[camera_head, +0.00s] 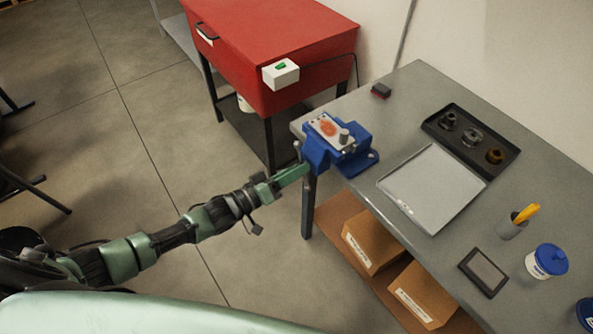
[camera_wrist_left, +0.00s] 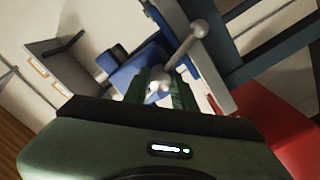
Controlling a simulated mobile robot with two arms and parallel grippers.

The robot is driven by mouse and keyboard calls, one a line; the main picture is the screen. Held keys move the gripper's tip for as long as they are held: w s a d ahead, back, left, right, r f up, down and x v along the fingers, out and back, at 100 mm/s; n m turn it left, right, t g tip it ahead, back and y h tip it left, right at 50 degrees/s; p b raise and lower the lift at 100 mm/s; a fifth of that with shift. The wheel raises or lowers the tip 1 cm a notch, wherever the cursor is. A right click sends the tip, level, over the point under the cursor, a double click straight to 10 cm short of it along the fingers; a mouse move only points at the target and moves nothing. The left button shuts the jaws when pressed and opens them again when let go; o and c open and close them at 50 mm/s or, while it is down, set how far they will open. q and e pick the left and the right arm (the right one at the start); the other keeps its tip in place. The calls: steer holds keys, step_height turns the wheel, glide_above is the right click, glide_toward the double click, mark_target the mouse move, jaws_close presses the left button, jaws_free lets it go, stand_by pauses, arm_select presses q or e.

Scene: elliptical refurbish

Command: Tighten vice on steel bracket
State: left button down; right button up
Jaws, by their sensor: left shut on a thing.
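The blue vice (camera_head: 322,156) is mounted at the near left corner of the grey workbench. The steel bracket (camera_head: 327,127), a grey plate with an orange-red patch, sits at the top of the vice jaws. My left gripper (camera_head: 302,169) reaches the front of the vice and is shut on the vice handle. In the left wrist view, the grey handle bar (camera_wrist_left: 185,52) with a ball end slants up from between the green fingers (camera_wrist_left: 158,91). The fingers and vice hide part of the grip in the head view. My right gripper is not in view.
A red cabinet (camera_head: 270,40) stands behind left. Cardboard boxes (camera_head: 372,240) sit below. The floor at left is mostly clear.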

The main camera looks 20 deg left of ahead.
arm_select(q)
steer(key=shift+s+f+n, duration=0.15)
steer(key=shift+f+n, duration=0.15)
steer(key=shift+n, duration=0.8)
steer(key=c, duration=1.1)
jaws_free()
steer(key=shift+a, duration=0.1)
steer(key=shift+c, duration=0.2)
steer(key=shift+r, duration=0.15)
steer(key=shift+a+b, duration=0.1)
steer(key=shift+b, duration=0.2)
